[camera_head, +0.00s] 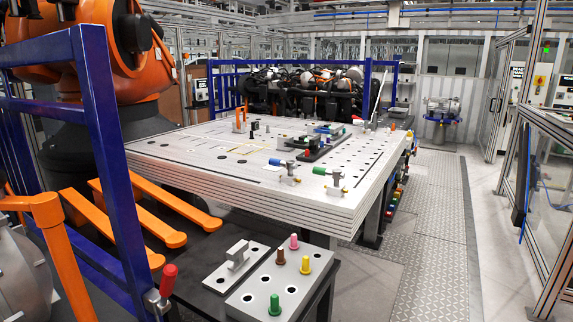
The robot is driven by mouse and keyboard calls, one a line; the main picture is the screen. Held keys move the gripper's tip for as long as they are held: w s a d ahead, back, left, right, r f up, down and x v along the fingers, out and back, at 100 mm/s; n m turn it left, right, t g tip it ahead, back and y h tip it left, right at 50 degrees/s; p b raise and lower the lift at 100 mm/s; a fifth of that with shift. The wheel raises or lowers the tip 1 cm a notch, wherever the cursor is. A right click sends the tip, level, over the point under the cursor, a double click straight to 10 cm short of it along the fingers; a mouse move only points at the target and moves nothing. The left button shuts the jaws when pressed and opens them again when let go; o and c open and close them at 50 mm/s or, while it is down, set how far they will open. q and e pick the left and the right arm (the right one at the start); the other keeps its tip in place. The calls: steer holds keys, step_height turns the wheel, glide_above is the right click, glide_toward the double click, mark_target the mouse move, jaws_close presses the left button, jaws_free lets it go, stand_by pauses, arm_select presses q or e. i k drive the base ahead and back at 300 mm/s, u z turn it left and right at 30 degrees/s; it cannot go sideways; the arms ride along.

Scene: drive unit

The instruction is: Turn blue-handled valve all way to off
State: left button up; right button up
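The blue-handled valve (290,168) stands near the front right part of the large grey worktable (230,180). Its blue handle (276,162) points to the left, lying roughly level, and the small metal body is at the handle's right end. A brass-coloured part shows low on the body. Neither of my grippers is in view, and nothing touches the valve. I cannot tell from this distance how far it is turned.
A green-handled valve (337,178) stands just right of the blue one. A dark fixture (318,146) lies behind them. A lower bench (270,290) in front carries coloured pegs. A blue frame (105,150) and an orange robot are at left. The right-hand floor (430,230) is clear.

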mark_target(289, 166)
steer(key=u, duration=1.6)
steer(key=i, duration=0.1)
steer(key=z, duration=3.1)
steer(key=i, duration=0.3)
steer(key=z, duration=0.15)
steer(key=i, duration=4)
steer(key=u, duration=0.85)
